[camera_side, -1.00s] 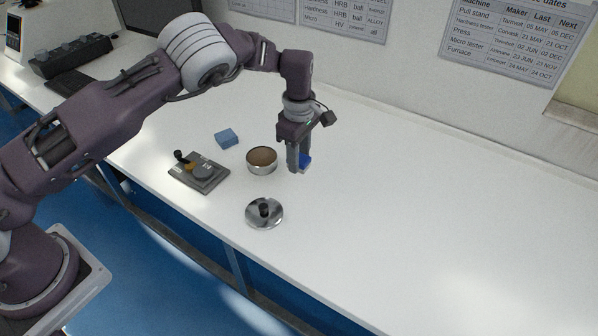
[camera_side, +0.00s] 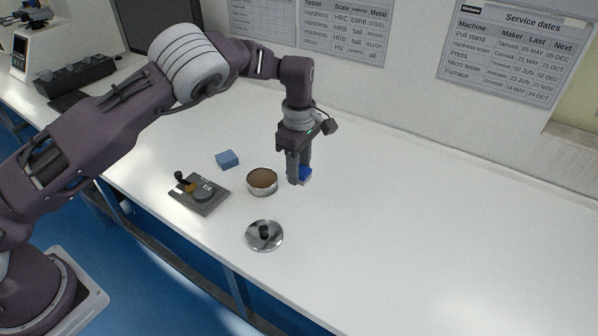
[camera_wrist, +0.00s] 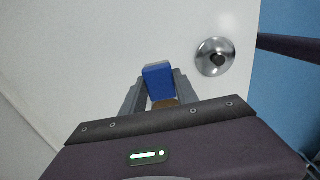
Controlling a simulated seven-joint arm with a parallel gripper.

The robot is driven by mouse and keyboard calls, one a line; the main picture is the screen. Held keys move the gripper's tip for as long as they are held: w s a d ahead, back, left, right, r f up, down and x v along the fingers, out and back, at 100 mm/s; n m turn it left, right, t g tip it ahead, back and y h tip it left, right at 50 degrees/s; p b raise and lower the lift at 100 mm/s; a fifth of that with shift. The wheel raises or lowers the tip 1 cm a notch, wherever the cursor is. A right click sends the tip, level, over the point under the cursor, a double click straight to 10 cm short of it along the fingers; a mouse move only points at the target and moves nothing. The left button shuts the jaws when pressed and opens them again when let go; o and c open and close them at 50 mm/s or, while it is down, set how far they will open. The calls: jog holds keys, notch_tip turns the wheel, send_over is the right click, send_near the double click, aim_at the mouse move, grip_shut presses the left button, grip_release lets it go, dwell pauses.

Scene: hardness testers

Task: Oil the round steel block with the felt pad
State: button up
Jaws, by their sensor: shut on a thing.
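My gripper (camera_side: 299,178) is shut on a blue block-shaped piece, which I take to be the felt pad (camera_side: 305,173). It is held to the right of the open round tin, and whether it clears the table is hard to tell. The pad (camera_wrist: 158,80) also shows between the fingers in the wrist view. A grey disc, apparently the round steel block (camera_side: 204,191), sits on a dark grey plate (camera_side: 211,206) at the left. The open tin (camera_side: 262,182) has a brown surface inside. A brown patch near the fingers in the wrist view is mostly hidden.
A shiny round lid with a black knob (camera_side: 264,236) lies near the front edge. A black-knobbed lever (camera_side: 182,178) stands on the plate's left. The table (camera_side: 420,230) is clear to the right.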

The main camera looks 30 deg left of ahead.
send_over(262, 179)
jog(key=shift+a+f, duration=0.15)
jog(key=shift+f, duration=2.75)
jog(key=shift+f, duration=0.6)
jog(key=shift+r, duration=0.1)
notch_tip(262, 179, up, 7)
jog(key=shift+w, duration=0.1)
